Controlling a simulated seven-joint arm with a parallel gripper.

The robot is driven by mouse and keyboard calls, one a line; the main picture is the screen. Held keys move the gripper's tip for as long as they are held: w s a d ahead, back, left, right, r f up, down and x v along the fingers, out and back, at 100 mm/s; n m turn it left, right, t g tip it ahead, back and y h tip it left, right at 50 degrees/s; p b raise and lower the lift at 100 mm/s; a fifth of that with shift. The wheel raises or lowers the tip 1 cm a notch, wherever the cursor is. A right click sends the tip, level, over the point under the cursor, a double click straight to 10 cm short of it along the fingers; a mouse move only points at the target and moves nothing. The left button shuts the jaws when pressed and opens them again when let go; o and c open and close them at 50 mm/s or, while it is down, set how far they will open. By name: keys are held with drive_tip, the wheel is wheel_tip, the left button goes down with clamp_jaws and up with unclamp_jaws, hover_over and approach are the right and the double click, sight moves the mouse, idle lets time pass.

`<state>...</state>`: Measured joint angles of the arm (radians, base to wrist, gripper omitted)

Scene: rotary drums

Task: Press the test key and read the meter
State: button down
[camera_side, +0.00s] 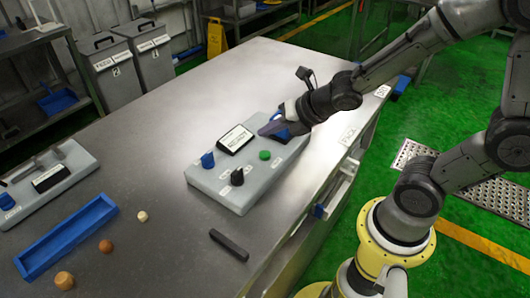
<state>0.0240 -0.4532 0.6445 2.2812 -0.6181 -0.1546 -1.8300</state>
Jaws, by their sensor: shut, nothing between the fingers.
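A grey panel box (245,197) lies on the steel table. It carries a white-faced meter (235,138), a blue knob (207,160), a black knob (237,177) and a round green button (264,155). The meter's reading and the small labels are too small to make out. My gripper (265,130) is shut and empty. It is low over the panel's far right corner, beyond the green button and apart from it in the picture. It hides that corner, and I cannot tell whether it touches anything there. No key can be read as the test key.
A second grey panel (70,170) lies at the table's left. A blue tray (75,232), a cream ball (142,216), a brown ball (105,246), a wooden piece (64,280) and a black bar (229,245) lie nearer. The far middle of the table is clear.

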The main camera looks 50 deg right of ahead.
sight(269, 155)
drive_tip(key=shift+f, duration=2)
idle(0.7)
drive_tip(key=shift+f, duration=0.45)
drive_tip(key=shift+f, duration=0.5)
idle(0.8)
drive_tip(key=shift+r, duration=0.9)
drive_tip(key=shift+r, duration=2.5)
drive_tip(key=shift+r, duration=0.1)
